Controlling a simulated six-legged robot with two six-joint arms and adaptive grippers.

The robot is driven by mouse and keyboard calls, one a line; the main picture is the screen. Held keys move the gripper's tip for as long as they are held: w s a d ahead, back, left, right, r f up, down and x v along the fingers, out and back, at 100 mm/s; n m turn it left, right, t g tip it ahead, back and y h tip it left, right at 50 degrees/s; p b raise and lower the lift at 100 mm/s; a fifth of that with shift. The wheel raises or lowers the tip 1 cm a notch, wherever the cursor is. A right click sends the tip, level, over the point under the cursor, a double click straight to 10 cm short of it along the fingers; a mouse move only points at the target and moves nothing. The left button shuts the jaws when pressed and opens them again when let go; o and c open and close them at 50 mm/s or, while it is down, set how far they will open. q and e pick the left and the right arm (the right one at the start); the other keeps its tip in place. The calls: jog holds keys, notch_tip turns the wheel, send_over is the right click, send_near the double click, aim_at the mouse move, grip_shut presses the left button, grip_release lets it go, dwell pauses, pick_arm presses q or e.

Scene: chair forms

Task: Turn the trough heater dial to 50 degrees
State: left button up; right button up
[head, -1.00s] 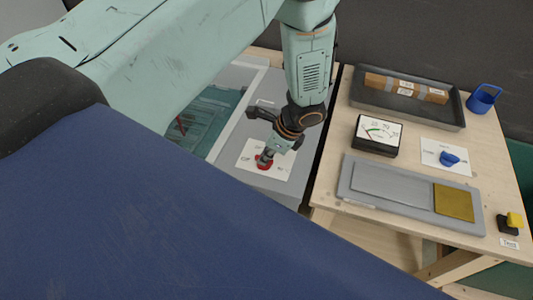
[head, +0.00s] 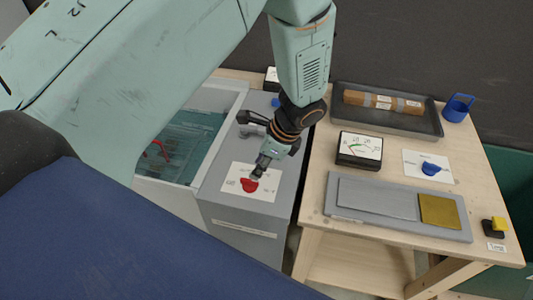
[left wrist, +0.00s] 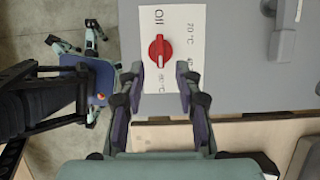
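The red dial (head: 249,185) sits on a white label card (head: 268,191) on top of the grey trough heater housing (head: 225,213). In the left wrist view the dial (left wrist: 160,51) has a pale mark on its lower part; "Off" and several degree labels surround it, too small to read surely. My left gripper (head: 261,170) points down right at the dial in the head view. In the left wrist view my left gripper (left wrist: 160,72) is open, its fingers on either side below the dial, with a gap to it. Contact cannot be told. My right gripper is out of view.
Left of the housing is the water trough (head: 185,140).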

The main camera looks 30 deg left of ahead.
pick_arm(q)
jog(key=v, duration=0.5)
jog(key=shift+r, duration=0.1)
jog(key=shift+d, duration=0.1)
jog(key=s+f+n+h, duration=0.2)
jog(key=s+f+n, duration=0.2)
jog(key=s+f, duration=0.45)
jog(key=s+f+n+h, duration=0.1)
jog(key=s+f+n, duration=0.4)
jog(key=s, duration=0.4)
jog(key=s+f+n+h, duration=0.1)
jog(key=s+f+n, duration=0.1)
jog(key=s+n, duration=0.55)
notch_tip(320, 180, down, 17)
jog(key=s+t+b, duration=0.1)
jog(key=b, duration=1.6)
jog(key=shift+s+a+f+m, duration=0.15)
jog(key=shift+s+a+m, duration=0.25)
jog(key=shift+a, duration=0.1)
